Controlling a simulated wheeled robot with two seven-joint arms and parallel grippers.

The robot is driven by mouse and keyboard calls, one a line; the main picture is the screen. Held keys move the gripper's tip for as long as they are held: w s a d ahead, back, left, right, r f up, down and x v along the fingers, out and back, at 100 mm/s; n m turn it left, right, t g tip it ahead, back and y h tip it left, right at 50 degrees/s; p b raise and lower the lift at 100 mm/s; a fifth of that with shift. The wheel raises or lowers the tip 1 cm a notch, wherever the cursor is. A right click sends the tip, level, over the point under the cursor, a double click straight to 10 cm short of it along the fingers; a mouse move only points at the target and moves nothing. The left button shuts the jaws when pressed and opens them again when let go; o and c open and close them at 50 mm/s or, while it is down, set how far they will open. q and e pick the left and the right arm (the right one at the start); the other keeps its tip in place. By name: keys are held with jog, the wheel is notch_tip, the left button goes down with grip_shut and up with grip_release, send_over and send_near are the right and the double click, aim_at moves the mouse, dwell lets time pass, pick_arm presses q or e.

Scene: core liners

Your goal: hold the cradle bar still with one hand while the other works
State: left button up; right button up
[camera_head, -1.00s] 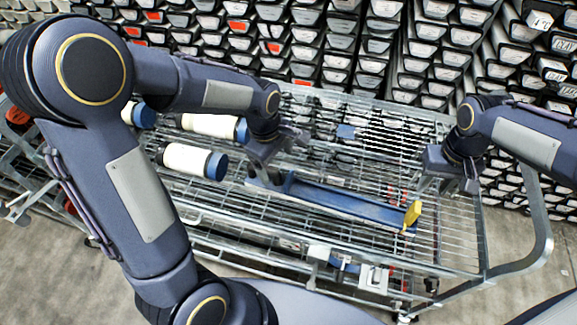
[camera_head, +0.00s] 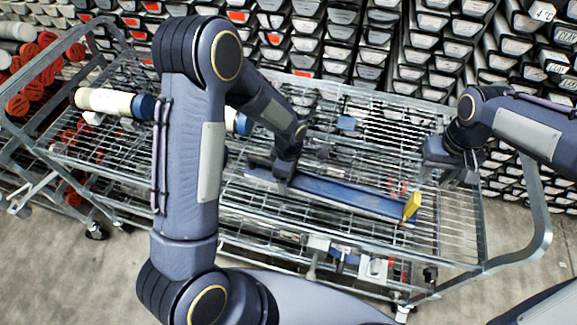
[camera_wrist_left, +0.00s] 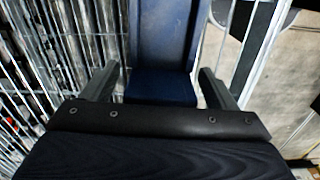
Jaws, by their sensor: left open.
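The cradle bar, a long blue trough (camera_head: 345,194) with a yellow piece (camera_head: 412,207) at its right end, lies on the wire cart. In the left wrist view, the blue bar (camera_wrist_left: 163,45) runs between the fingers of my left gripper (camera_wrist_left: 157,88), which is open with a finger on each side. In the head view, my left gripper (camera_head: 284,182) is low over the bar's left part; its fingertips are partly hidden. My right gripper (camera_head: 455,180) hangs open and empty over the cart's right end, above and right of the yellow piece.
A white core liner with a blue cap (camera_head: 115,103) lies at the cart's left; another (camera_head: 240,122) is mostly hidden behind my left arm. Stacked trays (camera_head: 335,45) fill the back. Red-ended tubes (camera_head: 22,75) stand far left. The cart's curved handle (camera_head: 540,215) rises at right.

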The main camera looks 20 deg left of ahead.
pick_arm(q)
jog(key=shift+f, duration=0.2)
jog(key=c, duration=1.5)
